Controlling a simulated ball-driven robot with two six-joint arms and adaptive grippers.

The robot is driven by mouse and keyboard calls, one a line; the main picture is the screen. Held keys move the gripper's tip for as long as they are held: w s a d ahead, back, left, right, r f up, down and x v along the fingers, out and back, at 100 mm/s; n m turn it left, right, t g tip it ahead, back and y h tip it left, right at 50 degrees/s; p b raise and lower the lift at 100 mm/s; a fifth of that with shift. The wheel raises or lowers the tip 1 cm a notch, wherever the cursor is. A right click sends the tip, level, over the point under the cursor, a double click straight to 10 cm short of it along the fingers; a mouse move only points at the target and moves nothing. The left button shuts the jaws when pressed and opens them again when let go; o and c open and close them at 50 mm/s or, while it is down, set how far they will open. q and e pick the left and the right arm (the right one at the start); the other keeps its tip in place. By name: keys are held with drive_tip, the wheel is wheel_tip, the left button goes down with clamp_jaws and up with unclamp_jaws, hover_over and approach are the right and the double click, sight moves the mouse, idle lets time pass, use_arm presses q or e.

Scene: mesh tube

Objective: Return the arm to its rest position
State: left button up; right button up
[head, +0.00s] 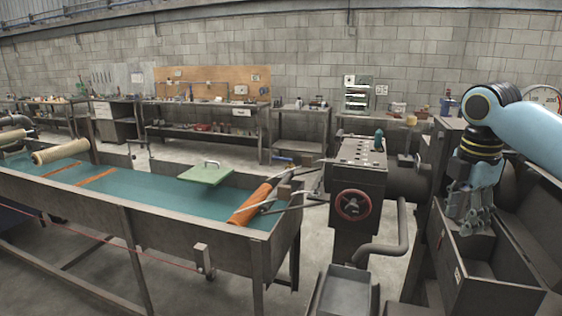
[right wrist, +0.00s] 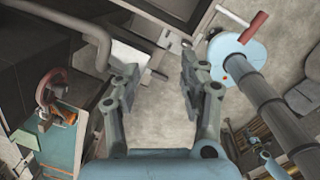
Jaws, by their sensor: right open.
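My right arm (head: 535,130) reaches in from the right edge of the head view, light blue with black and yellow bands at the wrist. My right gripper (head: 470,218) points down in front of the open-topped dark metal bin. In the right wrist view the right gripper (right wrist: 158,75) is open, with its two fingers wide apart. My left gripper does not show clearly in either view.
The dark metal bin (head: 495,292) is close to the gripper. A machine with a red handwheel (head: 353,205) stands left of it. A long trough (head: 100,215) holds teal liquid, an orange mesh tube (head: 250,205) and a green plate (head: 206,173). Workbenches (head: 205,102) line the back wall.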

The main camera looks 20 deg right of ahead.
drive_tip(key=s+a+f+m, duration=0.3)
drive_tip(key=s+a+f, duration=0.1)
drive_tip(key=a+f, duration=0.4)
drive_tip(key=s+a+m+t, duration=0.3)
drive_tip(key=s+a+m, duration=0.9)
drive_tip(key=s+a, duration=0.3)
drive_tip(key=s+d+f+g+b, duration=0.15)
drive_tip(key=f+b, duration=0.55)
drive_tip(key=f, duration=1.4)
drive_tip(key=s+d+f+b, duration=0.2)
drive_tip(key=f+b, duration=0.5)
drive_tip(key=f, duration=1.3)
drive_tip(key=s+f+b, duration=0.3)
drive_tip(key=s+f, duration=0.1)
drive_tip(key=f, duration=0.5)
drive_tip(key=s+f+b, duration=0.3)
drive_tip(key=s+f, duration=0.2)
drive_tip(key=f, duration=0.4)
drive_tip(key=shift+d+g+b, duration=0.35)
drive_tip(key=shift+o, duration=1.3)
drive_tip(key=s+f+b, duration=0.4)
drive_tip(key=s+f, duration=0.4)
drive_tip(key=s, duration=0.1)
drive_tip(key=shift+f+g, duration=0.3)
drive_tip(key=shift+g, duration=0.1)
drive_tip(key=shift+o, duration=1)
drive_tip(key=shift+s, duration=0.15)
